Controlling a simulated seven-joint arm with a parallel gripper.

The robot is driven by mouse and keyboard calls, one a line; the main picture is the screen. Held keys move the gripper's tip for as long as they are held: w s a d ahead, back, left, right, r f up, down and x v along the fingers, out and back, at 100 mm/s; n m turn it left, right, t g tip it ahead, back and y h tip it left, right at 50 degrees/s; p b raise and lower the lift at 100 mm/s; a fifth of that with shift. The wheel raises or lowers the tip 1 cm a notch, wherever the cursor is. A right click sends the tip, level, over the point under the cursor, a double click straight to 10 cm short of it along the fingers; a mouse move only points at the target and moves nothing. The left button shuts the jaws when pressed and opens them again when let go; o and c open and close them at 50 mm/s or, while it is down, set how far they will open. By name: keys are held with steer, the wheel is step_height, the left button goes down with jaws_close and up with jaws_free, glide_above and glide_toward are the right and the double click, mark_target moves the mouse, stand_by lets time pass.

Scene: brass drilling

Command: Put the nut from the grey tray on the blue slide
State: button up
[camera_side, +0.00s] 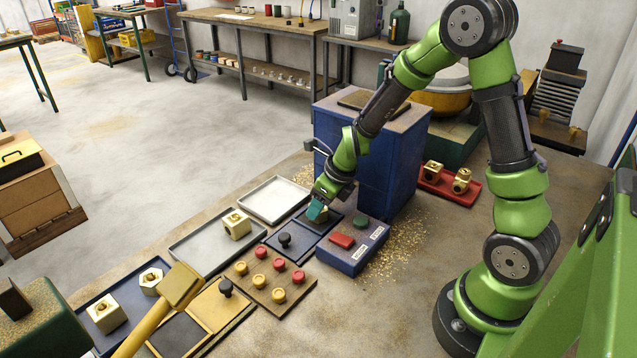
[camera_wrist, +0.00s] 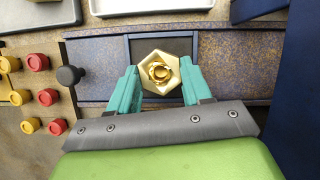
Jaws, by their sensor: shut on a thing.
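My gripper (camera_side: 318,210) is shut on a brass hex nut (camera_wrist: 161,72) with a round hole. In the wrist view the nut sits between the two teal fingers (camera_wrist: 158,80). In the side view the fingers mostly hide it. The blue slide (camera_wrist: 218,62) lies below, with the nut over its dark square part. I cannot tell whether the nut touches it. The slide's black knob (camera_side: 284,239) is to the left. The grey tray (camera_side: 192,249) holds a brass block (camera_side: 236,224) with a hole. A second pale tray (camera_side: 262,205) beside it looks empty.
A blue button box (camera_side: 350,252) stands close right of my gripper, and a tall blue block (camera_side: 372,165) behind. A board of red and yellow knobs (camera_side: 270,282) lies in front. A yellow mallet-like thing (camera_side: 178,287), a blue tray (camera_side: 97,292) and a red tray (camera_side: 443,190) hold the surroundings.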

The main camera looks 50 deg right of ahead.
steer(key=shift+f, duration=0.1)
steer(key=o, duration=1.4)
steer(key=shift+r, duration=0.45)
steer(key=a+v, duration=0.1)
steer(key=v, duration=1)
steer(key=s+a+r+n+t, duration=0.1)
steer(key=s+a+r+n, duration=0.1)
steer(key=n, duration=0.8)
steer(key=s+a+r+n+y, duration=0.1)
steer(key=s+a+r+n, duration=0.2)
steer(key=n, duration=0.7)
steer(key=s+a+r+n+t, duration=0.1)
steer(key=s+a+r+n, duration=0.2)
steer(key=n, duration=0.7)
steer(key=shift+s+r+n+t, duration=0.1)
steer(key=shift+s+r, duration=0.35)
steer(key=shift+s, duration=0.3)
steer(key=shift+s+r+n+t, duration=0.1)
steer(key=shift+s+r, duration=0.35)
steer(key=shift+s, duration=0.3)
steer(key=shift+s+r+n+t, duration=0.1)
steer(key=shift+s+r, duration=0.35)
steer(key=shift+s, duration=0.3)
